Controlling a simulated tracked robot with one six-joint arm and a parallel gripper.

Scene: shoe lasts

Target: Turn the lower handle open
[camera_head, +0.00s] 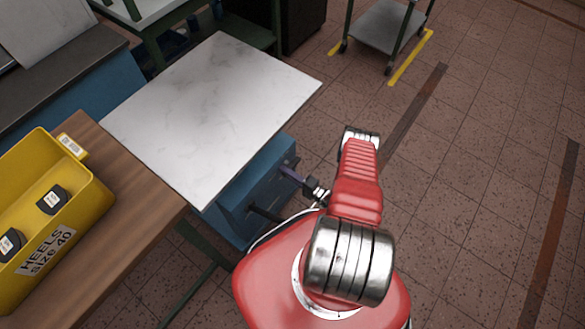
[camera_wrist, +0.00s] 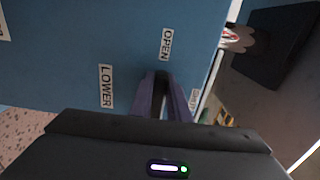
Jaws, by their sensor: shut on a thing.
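The blue cabinet (camera_head: 262,190) stands under the marble-topped table, and its blue face (camera_wrist: 70,60) fills much of the wrist view. My gripper (camera_wrist: 162,90) has its purple fingers shut on the dark lower handle (camera_wrist: 161,80), of which only a short part shows between them. A label reading LOWER (camera_wrist: 106,86) is left of the fingers and one reading OPEN (camera_wrist: 166,45) is just above them. A small, partly hidden label (camera_wrist: 195,97) is to their right. In the head view my gripper (camera_head: 287,172) is at the cabinet's right-hand face; the gripped handle cannot be made out there.
A dark bar (camera_head: 264,213) sticks out of the cabinet below my gripper. The marble slab (camera_head: 215,110) lies above. A yellow bin (camera_head: 98,190) marked HEELS is on the wooden bench (camera_head: 125,225) at left. A grey cart (camera_head: 385,25) stands far back. Tiled floor at right is clear.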

